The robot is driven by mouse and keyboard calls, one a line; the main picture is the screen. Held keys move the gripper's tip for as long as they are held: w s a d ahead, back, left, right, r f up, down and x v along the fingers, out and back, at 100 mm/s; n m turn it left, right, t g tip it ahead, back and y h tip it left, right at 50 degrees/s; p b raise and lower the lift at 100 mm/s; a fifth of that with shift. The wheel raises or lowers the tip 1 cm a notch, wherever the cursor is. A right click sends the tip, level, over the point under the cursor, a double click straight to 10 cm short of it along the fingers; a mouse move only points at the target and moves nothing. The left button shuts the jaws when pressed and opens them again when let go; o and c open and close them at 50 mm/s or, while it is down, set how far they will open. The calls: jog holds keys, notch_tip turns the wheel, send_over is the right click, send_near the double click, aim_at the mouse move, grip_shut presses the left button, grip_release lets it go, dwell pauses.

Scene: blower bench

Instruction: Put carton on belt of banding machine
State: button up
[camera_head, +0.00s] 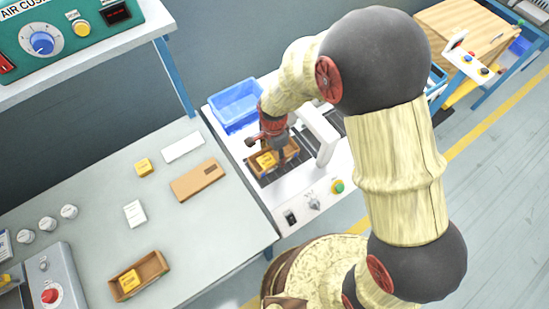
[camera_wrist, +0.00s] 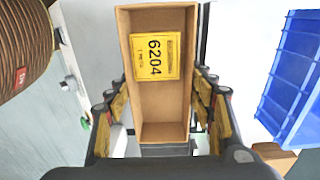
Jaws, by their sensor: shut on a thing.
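The carton (camera_head: 288,158) is an open brown tray-like box with a yellow box marked 6204 (camera_head: 266,160) inside. In the wrist view the carton (camera_wrist: 160,105) lies lengthwise between the fingers, with the yellow box (camera_wrist: 156,57) towards its far end. My gripper (camera_head: 272,146) points down and is shut on the carton's two long sides. The carton is over the dark belt (camera_head: 266,181) of the white banding machine (camera_head: 296,195), beside its white arch (camera_head: 322,135). I cannot tell whether its underside touches the belt.
A blue bin (camera_head: 235,103) stands behind the belt.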

aim_at(274, 156)
jog(key=shift+w+d+f+b, duration=0.15)
jog(key=shift+f+b, duration=0.1)
jog(key=shift+f, duration=0.7)
jog(key=shift+w+a+f+b, duration=0.1)
jog(key=shift+w+f+b, duration=0.1)
jog(key=shift+f, duration=0.7)
jog(key=shift+f, duration=0.15)
jog(key=o, duration=1)
jog(key=shift+s, duration=0.1)
